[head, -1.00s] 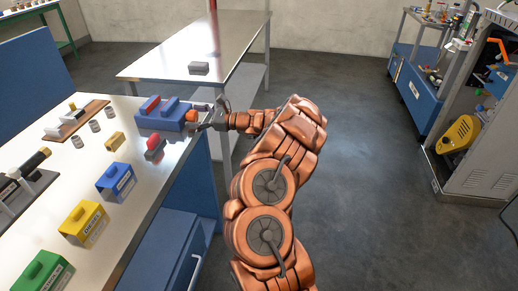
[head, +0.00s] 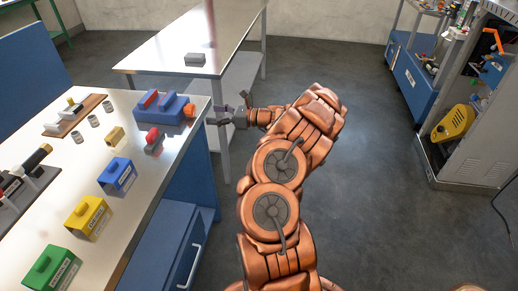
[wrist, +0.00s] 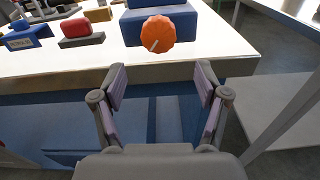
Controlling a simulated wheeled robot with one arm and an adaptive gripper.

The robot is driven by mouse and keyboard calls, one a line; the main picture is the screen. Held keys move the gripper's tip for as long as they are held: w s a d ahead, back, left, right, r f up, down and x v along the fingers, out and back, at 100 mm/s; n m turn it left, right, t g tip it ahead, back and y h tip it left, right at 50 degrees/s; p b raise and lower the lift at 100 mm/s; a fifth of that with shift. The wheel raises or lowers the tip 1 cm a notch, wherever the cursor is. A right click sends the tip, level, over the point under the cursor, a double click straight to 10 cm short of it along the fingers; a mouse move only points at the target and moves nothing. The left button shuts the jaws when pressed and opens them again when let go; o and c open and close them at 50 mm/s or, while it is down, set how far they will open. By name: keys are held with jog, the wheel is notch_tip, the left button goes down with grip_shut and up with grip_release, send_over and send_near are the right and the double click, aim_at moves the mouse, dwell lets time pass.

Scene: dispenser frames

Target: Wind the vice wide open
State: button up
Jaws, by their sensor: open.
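The vice (head: 160,109) is a blue block with a red part on top, standing near the far right corner of the white-topped bench. Its round orange knob (head: 189,111) faces the bench's right edge. In the wrist view the orange knob (wrist: 158,34) has a pale mark on its lower left, and the blue vice body (wrist: 180,22) is cut off by the top edge. My gripper (head: 222,112) is open and empty, off the bench edge to the right of the knob. In the wrist view its fingers (wrist: 160,85) are spread below the knob, apart from it.
A red-topped grey block (head: 154,140) stands close in front of the vice. Blue (head: 118,175), yellow (head: 88,216) and green (head: 50,269) boxes line the bench. A second table (head: 150,62) bears a grey block (head: 195,60).

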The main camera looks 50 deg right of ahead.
jog(key=s+d+f+n+g+h+b, duration=0.1)
jog(key=s+d+f+g+h, duration=0.2)
jog(key=d+f, duration=0.3)
jog(key=s+d+f+n+g+h+b, duration=0.2)
jog(key=s+d+f+g+h, duration=0.2)
jog(key=f, duration=0.8)
jog(key=shift+s+d+f+g+h, duration=0.3)
jog(key=shift+s+d+f, duration=0.1)
jog(key=shift+s+d, duration=0.8)
jog(key=shift+w+d, duration=0.1)
jog(key=shift+w, duration=0.05)
